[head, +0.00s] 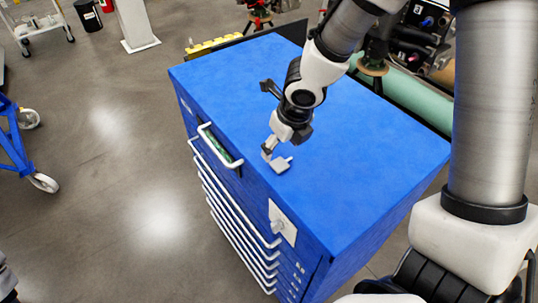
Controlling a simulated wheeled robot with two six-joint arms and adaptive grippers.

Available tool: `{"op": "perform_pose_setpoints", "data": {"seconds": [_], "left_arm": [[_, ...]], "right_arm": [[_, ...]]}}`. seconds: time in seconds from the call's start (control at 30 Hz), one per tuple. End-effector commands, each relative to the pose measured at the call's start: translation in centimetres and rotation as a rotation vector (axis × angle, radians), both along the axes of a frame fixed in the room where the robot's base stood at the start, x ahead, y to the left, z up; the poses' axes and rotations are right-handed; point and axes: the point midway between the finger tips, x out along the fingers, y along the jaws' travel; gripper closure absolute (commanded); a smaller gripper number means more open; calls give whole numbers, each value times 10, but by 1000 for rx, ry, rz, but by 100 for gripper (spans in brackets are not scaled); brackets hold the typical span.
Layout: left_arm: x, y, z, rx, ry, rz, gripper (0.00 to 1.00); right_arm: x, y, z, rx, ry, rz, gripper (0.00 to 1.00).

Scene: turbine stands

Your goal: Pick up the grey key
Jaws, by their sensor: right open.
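A small light-grey piece that looks like the grey key (282,165) lies on top of the blue tool cabinet (370,135), close to its front edge. My right gripper (273,152) points down directly above and beside this piece, with its fingertips very near it. The gripper is open. I cannot tell whether a finger touches the key, and part of the key may be hidden by the gripper. My left gripper is not in view.
The cabinet front has several long silver handles (235,205) and a pale plate with a knob (283,223); the top drawer looks slightly open. The cabinet top is otherwise mostly clear. A blue wheeled frame (15,150) stands at left. A green cylinder (415,98) lies behind the cabinet.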

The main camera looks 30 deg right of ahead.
Motion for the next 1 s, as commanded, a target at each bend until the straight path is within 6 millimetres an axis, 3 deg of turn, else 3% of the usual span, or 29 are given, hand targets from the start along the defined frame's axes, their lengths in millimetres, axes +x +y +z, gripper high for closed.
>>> {"op": "perform_pose_setpoints", "data": {"seconds": [0.3, 0.57, 0.63, 0.73, 1.0], "left_arm": [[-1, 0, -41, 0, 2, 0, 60], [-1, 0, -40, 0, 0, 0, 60], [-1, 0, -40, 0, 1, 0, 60], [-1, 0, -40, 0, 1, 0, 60], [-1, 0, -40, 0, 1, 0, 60]], "right_arm": [[9, -2, -57, 0, 0, 1, 28], [11, -1, -59, 0, -1, 0, 28], [11, -1, -59, 0, -1, 0, 46], [11, -1, -59, 0, 0, 0, 81], [11, -1, -59, 1, 0, 0, 82]]}}
